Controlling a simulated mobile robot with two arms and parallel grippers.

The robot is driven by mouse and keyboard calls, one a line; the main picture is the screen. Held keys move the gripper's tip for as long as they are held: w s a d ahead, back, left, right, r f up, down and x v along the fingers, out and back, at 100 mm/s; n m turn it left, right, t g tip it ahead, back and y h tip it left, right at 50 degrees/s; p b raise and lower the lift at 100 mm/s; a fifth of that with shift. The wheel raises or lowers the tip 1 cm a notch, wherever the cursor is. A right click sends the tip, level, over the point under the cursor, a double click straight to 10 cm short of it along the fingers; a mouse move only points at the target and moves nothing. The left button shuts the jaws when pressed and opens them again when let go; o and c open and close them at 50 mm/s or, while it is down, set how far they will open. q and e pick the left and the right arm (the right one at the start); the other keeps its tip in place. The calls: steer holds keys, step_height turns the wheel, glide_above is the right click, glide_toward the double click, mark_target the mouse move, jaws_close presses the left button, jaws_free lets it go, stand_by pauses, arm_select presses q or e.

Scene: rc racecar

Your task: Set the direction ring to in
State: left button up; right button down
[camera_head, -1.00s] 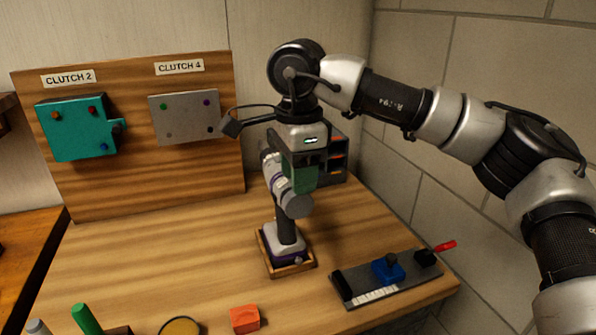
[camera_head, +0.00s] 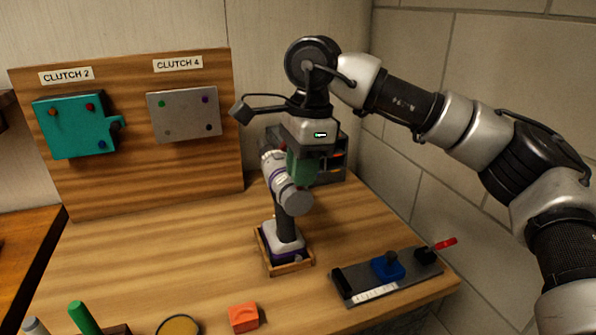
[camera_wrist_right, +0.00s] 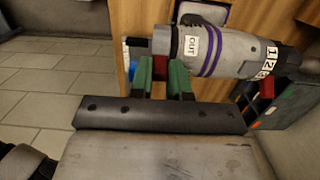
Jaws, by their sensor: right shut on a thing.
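The drill (camera_head: 287,190) stands upright in a wooden holder (camera_head: 291,267) on the bench, its grey body with purple bands lying across the right wrist view (camera_wrist_right: 225,52). A label "OUT" (camera_wrist_right: 191,42) shows on the body beside a dark ring (camera_wrist_right: 174,45) near its end. My right gripper (camera_head: 302,168) is over the drill. In the right wrist view its green fingers (camera_wrist_right: 165,80) are shut on a red tab (camera_wrist_right: 160,66) by the dark ring. Whether the tab belongs to the ring is hard to tell. My left gripper is not in view.
A second red tab (camera_wrist_right: 267,88) sits by number labels farther along the drill. A dark rack (camera_head: 330,160) stands behind it. A fixture with a blue block (camera_head: 388,266) lies right, an orange block (camera_head: 243,317) in front. Bench left of the drill is clear.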

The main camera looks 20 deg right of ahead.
steer(key=shift+d+f+y+b, duration=0.2)
steer(key=shift+d+y+b, duration=0.5)
steer(key=shift+y, duration=0.4)
steer(key=shift+d+f+y+b, duration=0.2)
steer(key=shift+d+y+b, duration=0.25)
steer(key=shift+y+b, duration=0.5)
steer(key=shift+y, duration=0.25)
steer(key=c, duration=1.1)
jaws_free()
steer(key=shift+w, duration=0.1)
steer(key=shift+r, duration=0.1)
steer(key=v, duration=1)
steer(key=shift+d+r+p, duration=0.25)
steer(key=shift+p, duration=0.15)
